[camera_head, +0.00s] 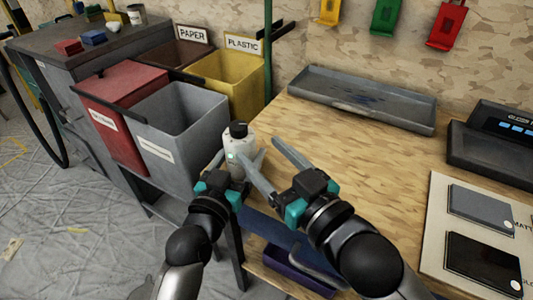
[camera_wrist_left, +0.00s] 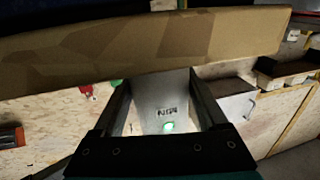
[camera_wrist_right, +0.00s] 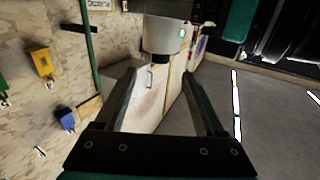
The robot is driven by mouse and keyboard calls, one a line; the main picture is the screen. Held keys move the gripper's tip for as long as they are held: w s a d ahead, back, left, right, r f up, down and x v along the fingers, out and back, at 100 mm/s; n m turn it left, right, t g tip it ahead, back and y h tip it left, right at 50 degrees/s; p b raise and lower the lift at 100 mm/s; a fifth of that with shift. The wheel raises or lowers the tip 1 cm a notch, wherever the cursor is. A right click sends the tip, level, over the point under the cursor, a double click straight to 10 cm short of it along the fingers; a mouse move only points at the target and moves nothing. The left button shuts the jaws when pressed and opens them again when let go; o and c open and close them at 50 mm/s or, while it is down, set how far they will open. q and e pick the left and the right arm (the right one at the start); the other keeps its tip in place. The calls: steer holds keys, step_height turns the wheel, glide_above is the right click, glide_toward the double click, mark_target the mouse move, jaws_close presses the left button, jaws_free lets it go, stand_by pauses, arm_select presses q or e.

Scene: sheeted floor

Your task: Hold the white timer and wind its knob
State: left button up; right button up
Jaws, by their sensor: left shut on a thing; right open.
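The white timer (camera_head: 238,150) is upright, its black knob (camera_head: 238,129) on top and a small green light on its side. My left gripper (camera_head: 236,160) is shut on its body; the left wrist view shows the timer (camera_wrist_left: 158,102) between both fingers. My right gripper (camera_head: 261,150) is open and empty, just right of the timer, its fingers pointing toward it. In the right wrist view the timer (camera_wrist_right: 165,36) appears upside down beyond the fingertips, with the knob (camera_wrist_right: 161,59) in line with the gap between them. The fingers appear apart from the knob.
A wooden table (camera_head: 360,150) lies to the right, bearing a grey tray (camera_head: 365,98) and a board with dark panels (camera_head: 480,207). A grey bin (camera_head: 180,125), red bin (camera_head: 112,110) and yellow bin (camera_head: 230,75) stand behind and left. The table's middle is clear.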

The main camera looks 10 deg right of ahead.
arm_select(q)
steer(key=o, duration=1.4)
steer(key=shift+o, duration=0.2)
